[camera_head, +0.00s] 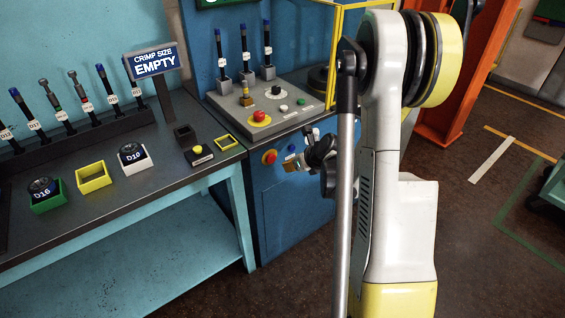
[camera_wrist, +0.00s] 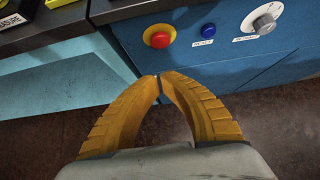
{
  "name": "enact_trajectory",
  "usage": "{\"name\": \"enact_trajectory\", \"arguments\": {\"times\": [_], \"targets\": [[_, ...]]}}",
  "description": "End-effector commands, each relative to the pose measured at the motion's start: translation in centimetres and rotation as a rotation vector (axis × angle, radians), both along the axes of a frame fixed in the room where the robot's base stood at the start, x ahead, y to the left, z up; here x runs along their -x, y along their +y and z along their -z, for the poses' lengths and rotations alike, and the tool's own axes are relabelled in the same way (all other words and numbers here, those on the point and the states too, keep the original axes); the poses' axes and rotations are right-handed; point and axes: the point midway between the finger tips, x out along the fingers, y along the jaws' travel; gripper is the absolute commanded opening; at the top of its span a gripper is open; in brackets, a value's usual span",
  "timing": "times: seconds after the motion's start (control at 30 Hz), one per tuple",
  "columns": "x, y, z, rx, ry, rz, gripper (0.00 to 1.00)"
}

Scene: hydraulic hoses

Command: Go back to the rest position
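My gripper (camera_wrist: 158,78) shows in the wrist view with its two orange ribbed fingers brought together at the tips. Nothing shows between them. In the head view my gripper (camera_head: 290,165) is small and partly hidden by my arm, in front of the blue cabinet (camera_head: 285,215). It is beside the red button (camera_head: 269,157) on the cabinet's front. In the wrist view the red button (camera_wrist: 159,36), a blue button (camera_wrist: 208,30) and a grey knob (camera_wrist: 266,18) are beyond the fingertips, apart from them.
A teal workbench (camera_head: 110,205) on the left bears several hoses in a rack, a green tray (camera_head: 47,196), an empty yellow tray (camera_head: 93,177), a white tray (camera_head: 132,160) and a sign reading "CRIMP SIZE EMPTY" (camera_head: 153,62). An orange post (camera_head: 455,80) stands behind my arm.

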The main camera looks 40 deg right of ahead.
Motion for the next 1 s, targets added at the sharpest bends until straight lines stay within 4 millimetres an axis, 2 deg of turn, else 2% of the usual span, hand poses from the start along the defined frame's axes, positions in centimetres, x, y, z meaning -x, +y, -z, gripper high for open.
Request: {"name": "enact_trajectory", "arguments": {"times": [0.03, 0.2, 0.77, 0.87, 1.0], "targets": [[0.4, 0.0, -0.6, -0.001, 0.000, 0.001, 0.00], [1.1, -0.1, -1.1, -0.001, 0.001, 0.001, 0.00], [1.2, 0.0, -1.1, 0.002, 0.001, -0.002, 0.00], [1.1, 0.7, -1.9, 0.040, 0.005, -0.045, 0.00], [1.5, 4.0, -5.0, 0.232, 0.023, -0.257, 0.00]]}}
